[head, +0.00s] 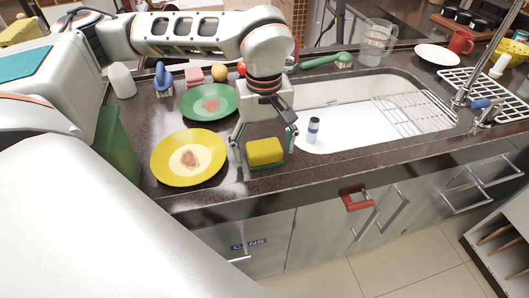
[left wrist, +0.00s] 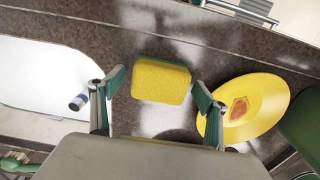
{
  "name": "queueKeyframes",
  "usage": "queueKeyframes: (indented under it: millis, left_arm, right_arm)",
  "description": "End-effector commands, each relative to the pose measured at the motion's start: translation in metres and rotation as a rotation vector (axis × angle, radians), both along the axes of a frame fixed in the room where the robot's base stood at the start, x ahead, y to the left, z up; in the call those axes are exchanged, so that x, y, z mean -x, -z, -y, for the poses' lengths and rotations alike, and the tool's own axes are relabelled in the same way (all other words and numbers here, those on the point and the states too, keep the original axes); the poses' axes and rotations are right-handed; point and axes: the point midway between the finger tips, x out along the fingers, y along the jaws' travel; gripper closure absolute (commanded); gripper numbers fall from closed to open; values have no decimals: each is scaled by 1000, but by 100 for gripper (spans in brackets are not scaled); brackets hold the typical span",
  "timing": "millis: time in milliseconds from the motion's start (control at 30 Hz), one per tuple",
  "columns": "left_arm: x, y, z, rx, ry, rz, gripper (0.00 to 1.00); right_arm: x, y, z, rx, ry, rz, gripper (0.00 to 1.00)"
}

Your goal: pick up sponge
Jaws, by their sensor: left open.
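The sponge (head: 264,152) is yellow with a green layer underneath. It lies on the dark countertop near its front edge, left of the sink. My left gripper (head: 264,136) is open above the sponge, its fingers apart on either side. In the left wrist view the sponge (left wrist: 161,81) shows between and beyond the two open fingertips of the gripper (left wrist: 160,90), and nothing is held. I cannot tell how high the fingers are above the counter. My right gripper is not in view.
A yellow plate (head: 168,172) and a green plate (head: 188,106) with food remains lie to the left. The sink (head: 335,137) is at the right, with a small bottle (head: 313,130) and a wire rack (head: 420,112) in it. A clear jug (head: 377,42) stands behind.

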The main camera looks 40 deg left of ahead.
Motion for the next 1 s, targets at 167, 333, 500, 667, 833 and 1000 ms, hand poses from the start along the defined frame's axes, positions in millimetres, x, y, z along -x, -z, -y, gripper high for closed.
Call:
queueKeyframes:
  millis: [167, 333, 500, 667, 833, 1000]
  left_arm:
    - [0, -1, 0, 0, 0, 1, 25]
    - [0, -1, 0, 0, 0, 1, 60]
    - [0, 0, 0, -1, 0, 1, 60]
    - [0, -1, 0, -1, 0, 1, 60]
    - [-1, -10, 0, 0, 1, 4, 60]
    - [-1, -34, 0, 0, -1, 6, 60]
  right_arm:
    - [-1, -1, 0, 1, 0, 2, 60]
    - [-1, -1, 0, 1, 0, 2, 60]
    - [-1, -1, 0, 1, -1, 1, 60]
    - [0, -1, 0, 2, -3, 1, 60]
    - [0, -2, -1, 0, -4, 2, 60]
    - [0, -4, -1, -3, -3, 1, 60]
